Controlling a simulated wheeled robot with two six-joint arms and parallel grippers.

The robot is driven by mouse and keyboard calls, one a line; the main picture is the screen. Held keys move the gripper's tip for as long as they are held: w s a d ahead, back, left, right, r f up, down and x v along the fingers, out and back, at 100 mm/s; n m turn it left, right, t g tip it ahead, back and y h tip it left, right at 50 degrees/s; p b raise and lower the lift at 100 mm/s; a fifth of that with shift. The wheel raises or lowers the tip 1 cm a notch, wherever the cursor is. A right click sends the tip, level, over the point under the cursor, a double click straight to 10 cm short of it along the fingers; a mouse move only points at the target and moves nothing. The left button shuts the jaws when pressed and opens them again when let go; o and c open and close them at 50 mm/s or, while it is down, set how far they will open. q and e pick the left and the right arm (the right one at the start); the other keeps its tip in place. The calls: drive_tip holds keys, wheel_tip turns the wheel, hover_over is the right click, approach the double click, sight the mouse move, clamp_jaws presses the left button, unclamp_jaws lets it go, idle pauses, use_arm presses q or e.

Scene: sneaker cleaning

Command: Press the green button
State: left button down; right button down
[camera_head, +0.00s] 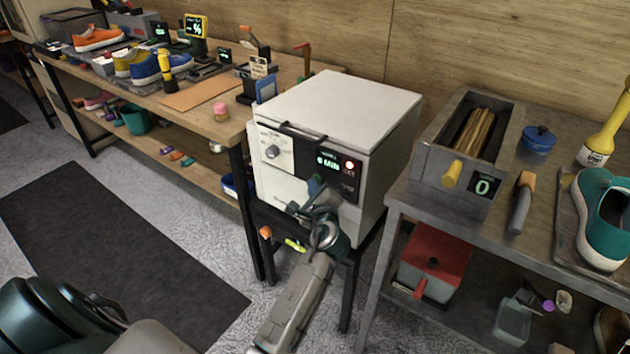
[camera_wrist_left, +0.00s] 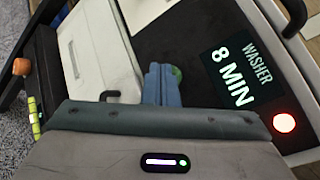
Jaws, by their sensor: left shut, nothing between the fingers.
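The washer (camera_head: 372,110) is a white box on a dark stand in the middle of the head view. Its black front panel has a green display (camera_head: 327,162) reading 8 MIN, which also shows in the left wrist view (camera_wrist_left: 235,75). A round red light (camera_head: 349,165) glows beside the display. My left gripper (camera_head: 316,186) is shut and empty, its blue fingertips (camera_wrist_left: 163,72) at the panel below the display. My right gripper is not in view.
A wooden bench (camera_head: 190,96) with shoes and tools stands at the left. A grey table (camera_head: 545,172) with a brush bin (camera_head: 440,150) and a teal sneaker (camera_head: 603,220) stands close at the right. A dark mat (camera_head: 110,240) lies on the floor.

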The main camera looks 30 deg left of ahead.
use_arm(q)
drive_tip(key=shift+s, duration=0.1)
drive_tip(key=shift+s+p, duration=0.5)
drive_tip(key=shift+s, duration=0.3)
drive_tip(key=s, duration=0.1)
drive_tip(key=s+p, duration=0.1)
drive_tip(key=s, duration=0.1)
drive_tip(key=s+p, duration=0.1)
drive_tip(key=s, duration=0.1)
drive_tip(key=shift+a, duration=0.25)
drive_tip(key=shift+f, duration=0.1)
idle(0.5)
